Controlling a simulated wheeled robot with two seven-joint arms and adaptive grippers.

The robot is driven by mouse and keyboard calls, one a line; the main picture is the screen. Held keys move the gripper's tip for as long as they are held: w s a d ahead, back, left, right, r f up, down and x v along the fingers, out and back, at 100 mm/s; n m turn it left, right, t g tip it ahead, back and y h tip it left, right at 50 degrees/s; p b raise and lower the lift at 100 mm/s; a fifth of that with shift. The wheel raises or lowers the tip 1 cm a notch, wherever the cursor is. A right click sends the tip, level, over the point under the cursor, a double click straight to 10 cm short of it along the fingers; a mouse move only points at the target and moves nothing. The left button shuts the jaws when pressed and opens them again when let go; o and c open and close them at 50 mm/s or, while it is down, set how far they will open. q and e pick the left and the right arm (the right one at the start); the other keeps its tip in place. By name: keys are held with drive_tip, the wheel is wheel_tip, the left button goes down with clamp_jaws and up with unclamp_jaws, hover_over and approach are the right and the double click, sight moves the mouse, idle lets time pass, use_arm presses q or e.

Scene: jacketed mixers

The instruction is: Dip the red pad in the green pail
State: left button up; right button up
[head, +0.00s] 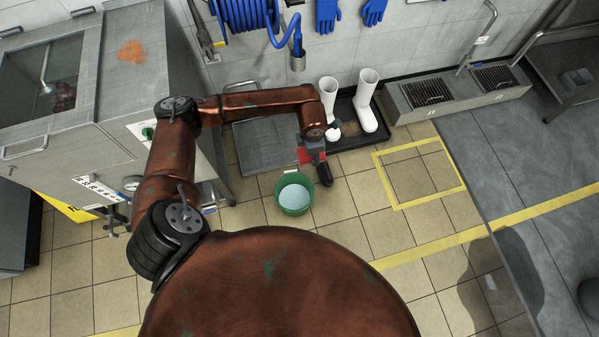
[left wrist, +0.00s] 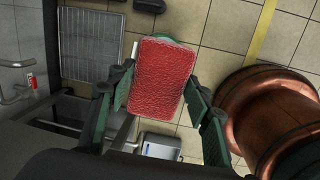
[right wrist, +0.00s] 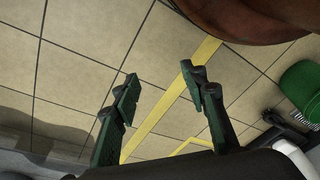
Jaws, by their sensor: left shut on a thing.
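My left gripper (left wrist: 158,95) is shut on the red pad (left wrist: 160,77), held by its sides between the fingers. In the head view the pad (head: 307,157) is just above and behind the green pail (head: 294,196), which stands on the tiled floor with pale blue liquid in it. The pad looks raised clear of the liquid. In the left wrist view the pad hides most of what is under it. My right gripper (right wrist: 160,88) is open and empty over the floor, far from the pail (right wrist: 302,86) at the right edge of its view.
White boots (head: 367,101) stand on a black tray behind the pail. A dark object (head: 325,174) is close beside the pail's right side. A metal cabinet (head: 85,110) stands at the left, a floor grate (head: 268,145) behind. Yellow-marked floor (head: 420,173) at the right is clear.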

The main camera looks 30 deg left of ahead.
wheel_tip(320, 180, up, 4)
drive_tip(key=w+a+r+b, duration=0.1)
drive_tip(key=w+a+b, duration=0.15)
drive_tip(key=b, duration=1.25)
drive_tip(key=shift+w+a+f+t+y+b, duration=1.1)
drive_tip(key=shift+w+a+f+t+b, duration=0.85)
drive_tip(key=shift+w+f, duration=1.55)
use_arm(q)
drive_tip(key=shift+s+a+f+n+g+y+b, duration=0.75)
drive_tip(key=shift+f+n, duration=2.45)
drive_tip(key=shift+f, duration=6)
drive_tip(key=shift+s+a+f+n+g+b, duration=0.1)
drive_tip(key=shift+a+f+n+b, duration=2.25)
drive_tip(key=shift+f, duration=6.9)
drive_tip(key=shift+s+a+f+n+g+y+b, duration=0.1)
drive_tip(key=shift+s+a+f+n+g+y, duration=0.3)
drive_tip(key=shift+f+n, duration=6.25)
drive_tip(key=shift+w+f+m, duration=0.1)
drive_tip(key=shift+f+m, duration=1.2)
drive_tip(key=shift+f, duration=0.7)
drive_tip(key=shift+f+m, duration=1.3)
drive_tip(key=shift+f, duration=0.65)
use_arm(e)
wheel_tip(320, 180, down, 8)
drive_tip(key=s+d+t, duration=0.1)
drive_tip(key=t, duration=0.2)
drive_tip(key=shift+s+d, duration=0.25)
drive_tip(key=shift+f, duration=0.15)
